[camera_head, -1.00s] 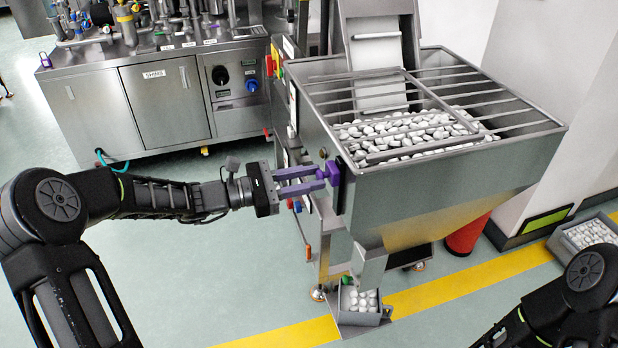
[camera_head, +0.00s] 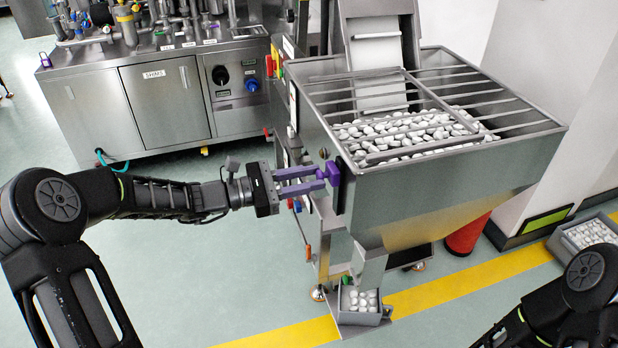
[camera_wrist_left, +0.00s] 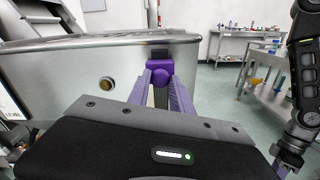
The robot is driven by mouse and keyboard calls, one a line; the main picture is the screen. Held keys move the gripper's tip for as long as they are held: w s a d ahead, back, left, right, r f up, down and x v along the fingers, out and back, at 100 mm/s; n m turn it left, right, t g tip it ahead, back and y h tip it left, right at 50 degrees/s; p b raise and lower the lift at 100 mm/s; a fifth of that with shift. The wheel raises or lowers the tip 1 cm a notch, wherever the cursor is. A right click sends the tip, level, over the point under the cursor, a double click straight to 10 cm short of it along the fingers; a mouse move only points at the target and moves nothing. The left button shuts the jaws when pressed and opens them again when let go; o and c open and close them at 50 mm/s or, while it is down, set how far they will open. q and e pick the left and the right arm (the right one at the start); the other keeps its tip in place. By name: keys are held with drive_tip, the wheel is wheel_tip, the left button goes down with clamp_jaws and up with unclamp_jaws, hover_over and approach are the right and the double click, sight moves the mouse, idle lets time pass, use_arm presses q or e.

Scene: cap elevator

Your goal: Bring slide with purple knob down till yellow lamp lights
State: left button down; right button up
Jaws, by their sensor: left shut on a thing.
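The purple knob (camera_head: 333,174) sits on a dark upright slide track (camera_head: 341,198) on the left corner of the steel hopper (camera_head: 440,185). My left gripper (camera_head: 322,178) is shut on the knob from the left, with its two purple fingers around it. The knob also shows in the left wrist view (camera_wrist_left: 160,65), between the fingers near the hopper's top rim. A round amber lamp (camera_wrist_left: 106,84) is on the hopper wall in the left wrist view; it looks dull, not glowing. A dark arm end, seemingly my right gripper (camera_wrist_left: 288,160), shows small at the right edge there.
White caps (camera_head: 400,130) fill the hopper under a bar grid. A small bin (camera_head: 358,318) with caps stands below its outlet. A steel machine cabinet (camera_head: 165,105) is at the back left. A red cone-like object (camera_head: 467,236) stands behind the hopper.

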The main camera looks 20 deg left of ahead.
use_arm(q)
drive_tip(key=shift+f, duration=0.1)
drive_tip(key=shift+f, duration=0.45)
drive_tip(key=c, duration=1.1)
unclamp_jaws()
drive_tip(key=shift+c, duration=0.2)
drive_tip(key=shift+a, duration=0.1)
drive_tip(key=v, duration=0.7)
drive_tip(key=shift+s+a+b, duration=0.25)
drive_tip(key=shift+b, duration=0.1)
